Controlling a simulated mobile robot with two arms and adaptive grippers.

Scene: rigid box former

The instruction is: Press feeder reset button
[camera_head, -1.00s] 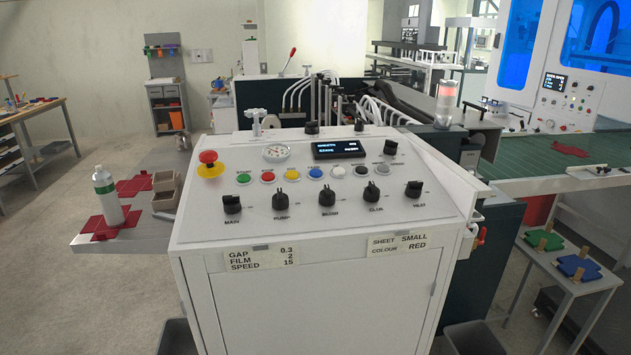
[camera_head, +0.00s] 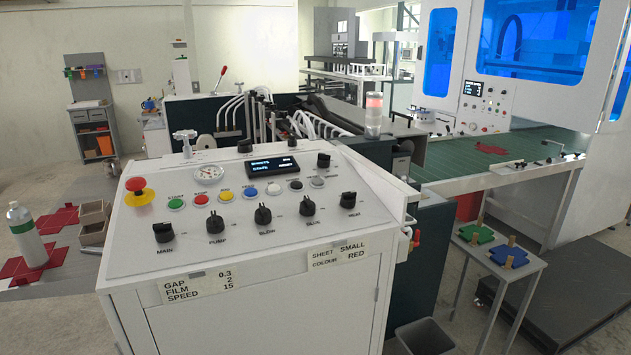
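A sloped white control panel (camera_head: 250,225) stands in front of me. Its row of round buttons has a green button (camera_head: 176,204), a red button (camera_head: 201,200), a yellow button (camera_head: 226,195), a blue button (camera_head: 250,192), a white button (camera_head: 274,188), a black button (camera_head: 296,185) and a grey button (camera_head: 317,182). Their labels are too small to read surely, so I cannot tell which is the feeder reset. A lit display (camera_head: 272,169) sits above the row. Neither gripper shows.
A red emergency knob (camera_head: 138,186) sits left of the buttons, and black rotary knobs (camera_head: 263,215) below them. A low table (camera_head: 500,275) with green and blue pieces stands right. The machine's green bed (camera_head: 470,160) lies behind. Open floor shows at left.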

